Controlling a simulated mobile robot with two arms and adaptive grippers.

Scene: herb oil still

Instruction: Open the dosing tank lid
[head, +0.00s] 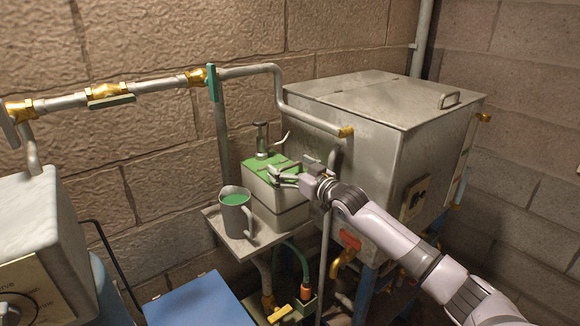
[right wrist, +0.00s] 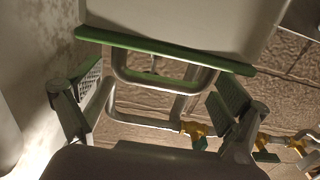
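The dosing tank (head: 275,206) is a small pale box on a wall shelf, and its flat green lid (head: 259,167) looks shut. My right gripper (head: 287,174) is at the right part of the lid in the head view. In the right wrist view my right gripper (right wrist: 160,88) is open, with its two fingers spread apart. The lid's green edge (right wrist: 160,50) and a metal loop, perhaps its handle (right wrist: 150,84), lie between and beyond the fingers. I cannot tell whether the fingers touch the lid. My left gripper is not in view.
A grey mug (head: 236,218) with green content stands on the shelf (head: 222,232) left of the tank. A big metal tank (head: 380,130) stands close on the right. Pipes with brass valves (head: 110,92) run along the wall. A blue surface (head: 200,302) lies below.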

